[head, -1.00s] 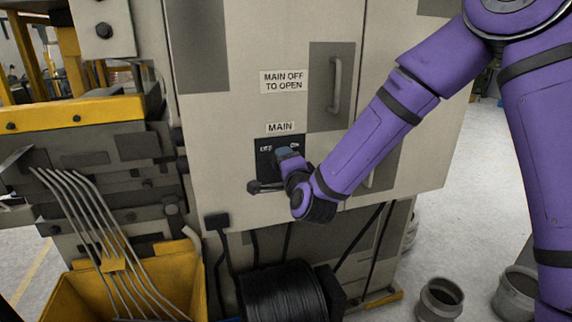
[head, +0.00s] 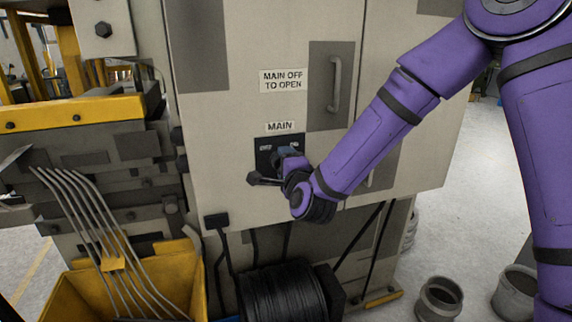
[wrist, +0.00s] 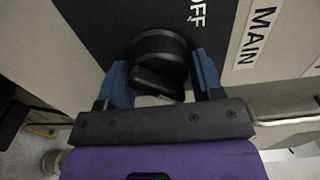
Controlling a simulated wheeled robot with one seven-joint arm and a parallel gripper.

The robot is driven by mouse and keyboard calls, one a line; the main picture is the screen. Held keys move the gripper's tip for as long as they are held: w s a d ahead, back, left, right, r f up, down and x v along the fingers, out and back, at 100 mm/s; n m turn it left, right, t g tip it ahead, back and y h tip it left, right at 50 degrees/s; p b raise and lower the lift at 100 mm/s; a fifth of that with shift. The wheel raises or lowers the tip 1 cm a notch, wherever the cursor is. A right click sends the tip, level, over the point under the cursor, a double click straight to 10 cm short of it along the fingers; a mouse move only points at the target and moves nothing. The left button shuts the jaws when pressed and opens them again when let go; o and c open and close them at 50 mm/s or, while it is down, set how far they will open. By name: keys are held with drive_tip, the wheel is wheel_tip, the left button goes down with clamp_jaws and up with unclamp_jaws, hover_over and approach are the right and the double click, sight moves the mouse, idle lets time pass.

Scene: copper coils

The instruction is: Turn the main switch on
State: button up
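The main switch is a round black knob with a raised ridge (wrist: 160,68) in the wrist view. It sits on a black plate (head: 263,158) on the grey cabinet, under a "MAIN" label (head: 280,126). My gripper (wrist: 162,82) straddles the knob with a blue finger close against each side. It appears shut on the knob. In the head view my gripper (head: 286,153) covers the knob. "OFF" (wrist: 198,14) is printed on the plate; in the head view it is on the left, with another marking on the right. The ridge's exact pointing direction is hard to tell.
A cabinet door handle (head: 336,84) is above right of the switch, near a "MAIN OFF TO OPEN" sign (head: 283,81). A black cable spool (head: 283,292) and a yellow bin (head: 75,292) with bent rods stand below. Grey pots (head: 439,298) stand on the floor at right.

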drive_tip(key=shift+o, duration=1.4)
drive_tip(key=v, duration=1)
drive_tip(key=shift+s, duration=0.4)
drive_tip(key=shift+d+r, duration=0.1)
